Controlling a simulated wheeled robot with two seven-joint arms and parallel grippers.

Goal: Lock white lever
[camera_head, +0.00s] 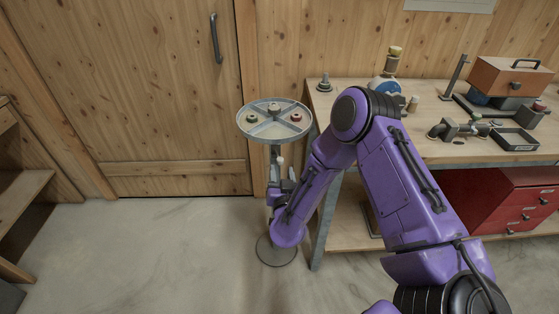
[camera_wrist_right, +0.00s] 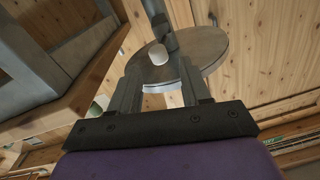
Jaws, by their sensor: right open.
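The white lever (camera_wrist_right: 158,54) shows in the right wrist view as a pale rounded knob beside the dark post, under a round plate. In the head view a small pale part (camera_head: 280,162) shows on the stand's post below the round tray (camera_head: 260,131). My right gripper (camera_wrist_right: 162,80) is open, with the white knob just beyond and between its fingertips. I see no contact between them. In the head view my right gripper (camera_head: 280,183) is at the post, below the tray, partly hidden by my purple arm. My left gripper is out of view.
A wooden workbench (camera_head: 355,97) stands right of the stand, with a toolbox (camera_head: 510,76), a black tray (camera_head: 514,139) and metal parts on it. A red drawer cabinet (camera_head: 515,200) is below. A wooden door (camera_head: 150,90) is behind left.

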